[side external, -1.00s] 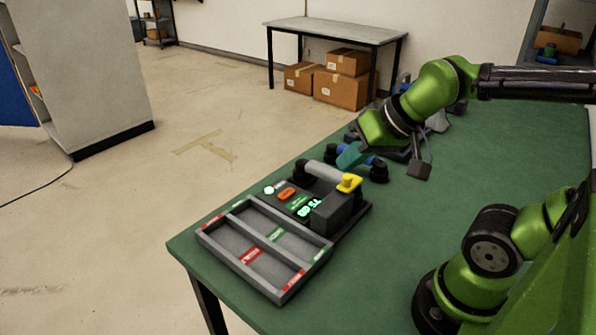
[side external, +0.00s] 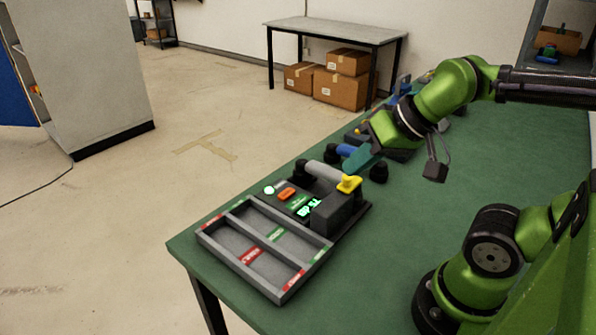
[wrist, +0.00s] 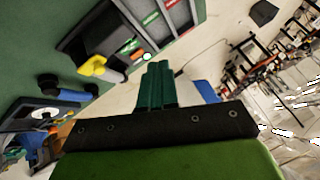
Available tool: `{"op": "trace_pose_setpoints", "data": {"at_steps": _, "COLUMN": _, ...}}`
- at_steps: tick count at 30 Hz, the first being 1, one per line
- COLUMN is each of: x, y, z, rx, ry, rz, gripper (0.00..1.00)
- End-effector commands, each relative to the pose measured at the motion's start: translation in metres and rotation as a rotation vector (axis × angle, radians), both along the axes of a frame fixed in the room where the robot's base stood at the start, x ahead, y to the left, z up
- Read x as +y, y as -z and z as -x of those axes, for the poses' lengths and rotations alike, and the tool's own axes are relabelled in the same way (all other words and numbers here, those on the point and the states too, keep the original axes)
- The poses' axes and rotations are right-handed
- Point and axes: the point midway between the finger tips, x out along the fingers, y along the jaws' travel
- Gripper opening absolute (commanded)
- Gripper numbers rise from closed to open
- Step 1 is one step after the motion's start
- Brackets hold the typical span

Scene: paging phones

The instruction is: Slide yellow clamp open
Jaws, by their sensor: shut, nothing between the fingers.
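The yellow clamp (side external: 348,184) sits at the end of a light grey cylinder (side external: 324,172) on the dark test station, beside its black block (side external: 334,213). In the wrist view the yellow clamp (wrist: 93,67) shows at upper left, with the grey cylinder to its right. My gripper (side external: 352,166) has teal fingers and is just behind the clamp in the side view, apart from it as far as I can tell. In the wrist view its fingers (wrist: 158,80) are together and empty, pointing past the clamp.
A grey sorting tray (side external: 225,238) with red and green labels adjoins the station's front. Black and blue parts (side external: 378,173) stand close behind my gripper. The green table (side external: 500,150) is clear on the right. Its left edge runs close by the station.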

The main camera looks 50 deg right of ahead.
Motion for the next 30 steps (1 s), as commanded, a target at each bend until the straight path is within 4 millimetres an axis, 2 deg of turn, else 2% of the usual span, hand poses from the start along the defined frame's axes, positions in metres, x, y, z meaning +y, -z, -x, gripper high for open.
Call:
{"op": "trace_pose_setpoints", "data": {"at_steps": 3, "x": 0.0, "y": 0.0, "z": 0.0, "rx": 0.0, "ry": 0.0, "rz": 0.0, "gripper": 0.0}}
{"op": "trace_pose_setpoints", "data": {"at_steps": 8, "x": -0.005, "y": 0.007, "z": -0.004, "rx": 0.032, "ry": 0.02, "rz": -0.001, "gripper": 0.24}}
{"op": "trace_pose_setpoints", "data": {"at_steps": 13, "x": -0.032, "y": 0.002, "z": -0.036, "rx": 0.14, "ry": 0.068, "rz": 0.034, "gripper": 0.51}}
{"op": "trace_pose_setpoints", "data": {"at_steps": 18, "x": -0.081, "y": -0.01, "z": -0.074, "rx": 0.344, "ry": 0.05, "rz": 0.123, "gripper": 0.52}}
{"op": "trace_pose_setpoints", "data": {"at_steps": 21, "x": -0.111, "y": -0.016, "z": -0.09, "rx": 0.464, "ry": 0.022, "rz": 0.167, "gripper": 0.52}}
{"op": "trace_pose_setpoints", "data": {"at_steps": 24, "x": -0.13, "y": -0.026, "z": -0.097, "rx": 0.554, "ry": -0.008, "rz": 0.194, "gripper": 0.52}}
{"op": "trace_pose_setpoints", "data": {"at_steps": 28, "x": -0.135, "y": -0.043, "z": -0.095, "rx": 0.599, "ry": -0.054, "rz": 0.211, "gripper": 0.52}}
{"op": "trace_pose_setpoints", "data": {"at_steps": 30, "x": -0.133, "y": -0.045, "z": -0.091, "rx": 0.616, "ry": -0.075, "rz": 0.208, "gripper": 0.52}}
